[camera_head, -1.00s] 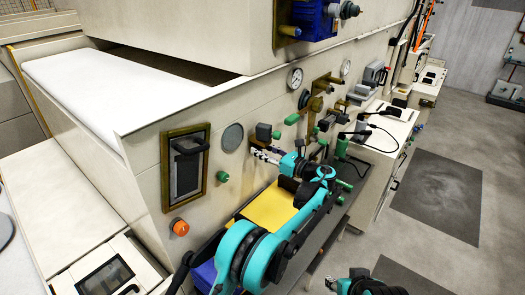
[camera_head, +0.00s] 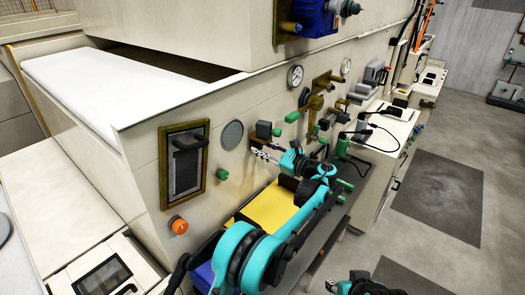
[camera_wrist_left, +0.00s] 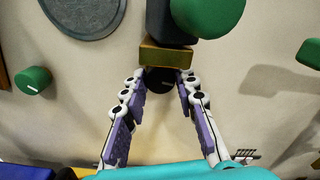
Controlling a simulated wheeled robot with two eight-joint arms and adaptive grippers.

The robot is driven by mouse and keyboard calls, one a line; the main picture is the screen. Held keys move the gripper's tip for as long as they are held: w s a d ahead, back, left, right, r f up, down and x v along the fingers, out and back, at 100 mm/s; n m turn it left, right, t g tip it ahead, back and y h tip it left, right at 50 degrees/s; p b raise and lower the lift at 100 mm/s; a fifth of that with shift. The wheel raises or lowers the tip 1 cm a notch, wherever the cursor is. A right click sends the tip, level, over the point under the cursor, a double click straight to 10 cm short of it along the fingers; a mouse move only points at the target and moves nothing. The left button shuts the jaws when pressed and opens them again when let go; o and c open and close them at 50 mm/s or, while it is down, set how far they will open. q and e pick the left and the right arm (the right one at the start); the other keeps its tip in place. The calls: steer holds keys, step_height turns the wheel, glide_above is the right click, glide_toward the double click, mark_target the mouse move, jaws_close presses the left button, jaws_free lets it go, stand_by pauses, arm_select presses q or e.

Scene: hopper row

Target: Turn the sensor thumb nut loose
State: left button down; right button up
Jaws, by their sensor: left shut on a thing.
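The sensor is a dark grey body (camera_wrist_left: 171,20) with a green knob (camera_wrist_left: 207,14) and a brass block (camera_wrist_left: 166,54) below it. It also shows on the wall in the head view (camera_head: 264,130). Just under the brass block is a dark round thumb nut (camera_wrist_left: 160,80) with a small light mark. My left gripper (camera_wrist_left: 160,84) is shut on this nut, one fingertip at each side. In the head view my left gripper (camera_head: 262,153) reaches the wall below the sensor, and the nut is too small to make out there. My right gripper (camera_head: 333,285) shows only partly at the bottom edge.
A round grey disc (camera_head: 232,135) and a green knob (camera_head: 222,175) sit left of the sensor. Gauges (camera_head: 295,75), brass pipework (camera_head: 313,104) and more green knobs crowd the wall to the right. A yellow surface (camera_head: 272,207) lies below my left arm. Open floor (camera_head: 480,150) is at right.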

arm_select(q)
steer(key=shift+n+b, duration=0.3)
steer(key=shift+n, duration=0.9)
steer(key=c, duration=1.2)
jaws_free()
steer(key=v, duration=1.2)
